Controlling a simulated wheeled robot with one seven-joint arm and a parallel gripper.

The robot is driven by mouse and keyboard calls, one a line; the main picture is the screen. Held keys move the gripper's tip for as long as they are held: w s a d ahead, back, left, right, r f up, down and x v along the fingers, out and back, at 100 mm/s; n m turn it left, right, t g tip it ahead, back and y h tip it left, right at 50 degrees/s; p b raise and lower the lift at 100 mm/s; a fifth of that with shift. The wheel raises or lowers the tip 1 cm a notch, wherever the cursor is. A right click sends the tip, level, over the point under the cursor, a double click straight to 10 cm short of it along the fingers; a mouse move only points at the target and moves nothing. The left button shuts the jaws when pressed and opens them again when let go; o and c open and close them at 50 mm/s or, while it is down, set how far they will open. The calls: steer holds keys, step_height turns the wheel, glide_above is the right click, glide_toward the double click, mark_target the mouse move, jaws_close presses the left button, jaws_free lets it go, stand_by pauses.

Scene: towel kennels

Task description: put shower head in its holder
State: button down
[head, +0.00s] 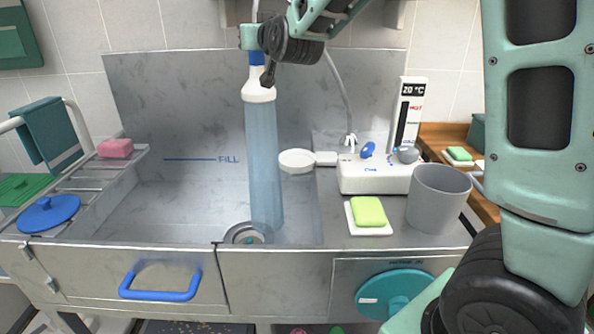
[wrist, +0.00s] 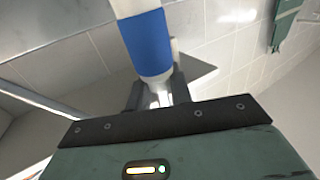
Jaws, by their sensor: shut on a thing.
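The shower head (head: 258,91) is white with a blue grip and hangs nozzle-down over the sink (head: 190,205). A translucent blue column of water (head: 264,165) runs from it to the drain. My gripper (head: 258,60) is shut on its grip. In the wrist view the blue grip (wrist: 149,44) stands at my gripper (wrist: 155,97), whose fingertips are partly hidden. A grey hose (head: 341,88) comes down to the white unit (head: 375,178) right of the sink. I cannot tell which part is the holder.
A white round paddle-shaped part (head: 297,161) juts from the unit over the sink. A gauge (head: 407,112) reads 20 °C. A grey cup (head: 437,198) and a green sponge (head: 368,211) stand on the right ledge. A pink sponge (head: 115,148) lies on the left rack.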

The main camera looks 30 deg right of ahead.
steer(key=s+d+b, duration=0.4)
steer(key=d, duration=0.4)
steer(key=shift+s+d, duration=0.15)
steer(key=shift+d, duration=0.05)
step_height(320, 180, down, 6)
steer(key=b, duration=0.6)
stand_by(0.4)
steer(key=shift+f+b, duration=1.95)
steer(key=shift+f, duration=0.1)
steer(key=shift+f+b, duration=1.35)
steer(key=shift+f, duration=0.05)
